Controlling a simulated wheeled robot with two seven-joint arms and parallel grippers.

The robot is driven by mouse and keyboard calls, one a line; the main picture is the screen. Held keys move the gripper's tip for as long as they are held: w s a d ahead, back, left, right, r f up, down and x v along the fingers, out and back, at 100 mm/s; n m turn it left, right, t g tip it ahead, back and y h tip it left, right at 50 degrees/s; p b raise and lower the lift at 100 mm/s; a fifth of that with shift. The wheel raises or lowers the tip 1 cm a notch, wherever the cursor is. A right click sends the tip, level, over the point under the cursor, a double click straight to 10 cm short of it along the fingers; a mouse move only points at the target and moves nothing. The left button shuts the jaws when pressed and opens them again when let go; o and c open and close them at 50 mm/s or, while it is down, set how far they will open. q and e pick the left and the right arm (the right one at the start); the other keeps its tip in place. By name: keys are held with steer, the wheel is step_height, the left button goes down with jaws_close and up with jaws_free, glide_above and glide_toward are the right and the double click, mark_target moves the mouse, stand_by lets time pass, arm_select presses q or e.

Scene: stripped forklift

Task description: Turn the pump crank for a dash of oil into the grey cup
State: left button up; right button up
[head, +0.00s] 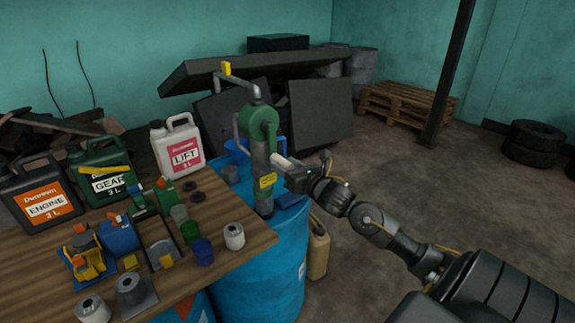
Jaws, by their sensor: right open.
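The hand pump (260,150), with a green housing and grey column, stands upright on the blue drum (265,265). Its crank (248,86) is a bent grey rod rising up and left from the housing, with a yellow grip (225,68) at its end. A grey spout (236,124) bends down on the pump's left side. My left gripper is out of view.
The wooden bench (220,273) at left holds oil cans, including the white LIFT can (178,145), plus coloured cups and metal parts. A tan jerrycan (317,250) stands by the drum. Dark panels (320,110) lean behind the pump.

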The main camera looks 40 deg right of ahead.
jaws_close()
steer(key=shift+a+m+b, duration=0.3)
steer(key=shift+a+m, duration=0.1)
steer(key=shift+m, duration=0.1)
steer(key=shift+a+m, duration=0.4)
steer(key=shift+m, duration=0.2)
steer(key=shift+a+r+m, duration=0.25)
steer(key=shift+a+m, duration=0.4)
steer(key=shift+m, duration=0.15)
jaws_free()
